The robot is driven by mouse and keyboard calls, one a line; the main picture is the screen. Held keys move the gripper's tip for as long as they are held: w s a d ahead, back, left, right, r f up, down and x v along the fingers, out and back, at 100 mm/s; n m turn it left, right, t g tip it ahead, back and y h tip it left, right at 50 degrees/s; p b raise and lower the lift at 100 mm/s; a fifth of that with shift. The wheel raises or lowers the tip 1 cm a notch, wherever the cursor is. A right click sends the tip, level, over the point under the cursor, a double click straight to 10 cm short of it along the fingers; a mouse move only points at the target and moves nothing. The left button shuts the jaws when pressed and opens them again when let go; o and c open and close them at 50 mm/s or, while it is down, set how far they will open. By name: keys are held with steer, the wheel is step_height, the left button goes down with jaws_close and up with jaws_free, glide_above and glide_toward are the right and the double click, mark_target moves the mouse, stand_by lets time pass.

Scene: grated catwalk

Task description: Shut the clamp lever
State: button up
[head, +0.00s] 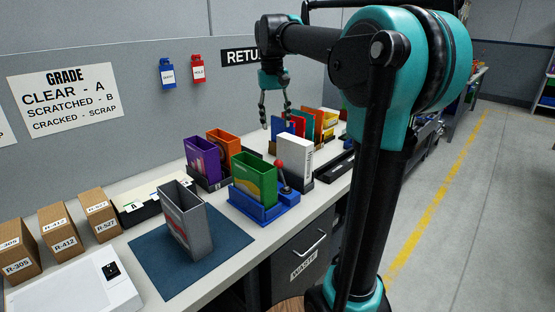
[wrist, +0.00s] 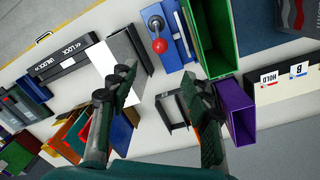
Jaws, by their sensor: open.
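The clamp lever (head: 280,166) has a red ball knob and stands roughly upright at the right end of a blue fixture (head: 260,213). A green box (head: 254,178) sits in that fixture. In the wrist view the lever's red knob (wrist: 159,46) shows near the top centre, beside the green box (wrist: 213,40), on the blue base (wrist: 176,55). My gripper (head: 275,118) is open and empty, pointing down above the bench, higher than the lever and apart from it. In the wrist view the gripper (wrist: 158,82) has its fingers spread, with the knob beyond their tips.
A white box (head: 299,158) stands just right of the lever. Purple (head: 202,158) and orange (head: 223,149) boxes stand behind the fixture. A grey box (head: 184,222) stands on a dark mat (head: 150,255) at front left. Coloured folders (head: 302,122) stand farther back.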

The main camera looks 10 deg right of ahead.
glide_toward(281, 174)
steer(key=f, duration=0.1)
steer(key=w+f, duration=0.1)
steer(key=f, duration=0.3)
steer(key=shift+w+a+f, duration=0.1)
steer(key=shift+w, duration=0.2)
jaws_close()
